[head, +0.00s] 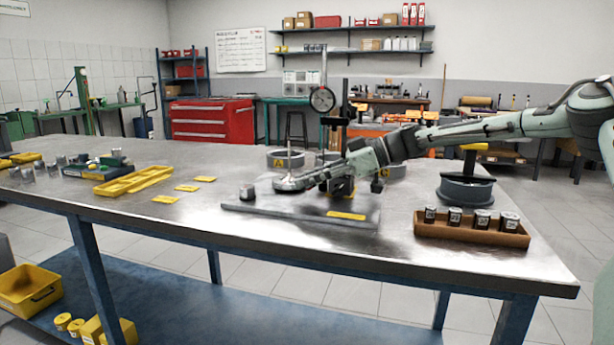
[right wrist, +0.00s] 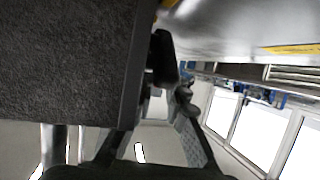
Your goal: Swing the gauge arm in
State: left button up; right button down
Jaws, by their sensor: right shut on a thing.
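The gauge stand rises over a grey plate (head: 262,214) on the steel table. Its round dial gauge (head: 322,99) hangs on a thin upright rod, beside a dark column (head: 345,98) with a black bracket (head: 335,121). My right gripper (head: 314,180) comes in from the right, low over the plate, in front of the stand. It is shut on what looks like the gauge arm, mostly hidden by the fingers. In the right wrist view, a black part with some yellow (right wrist: 163,58) shows by the fingertips, beside a large grey slab (right wrist: 65,60). My left gripper is not in view.
Metal rings (head: 286,158) stand behind. At right are a dark ring-shaped part (head: 466,190) and a brown tray (head: 470,234) of cylinders. Yellow trays (head: 133,181) lie left.

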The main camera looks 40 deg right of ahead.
jog(key=shift+f, duration=0.1)
dwell(0.4)
jog(key=c, duration=1.5)
grip_release()
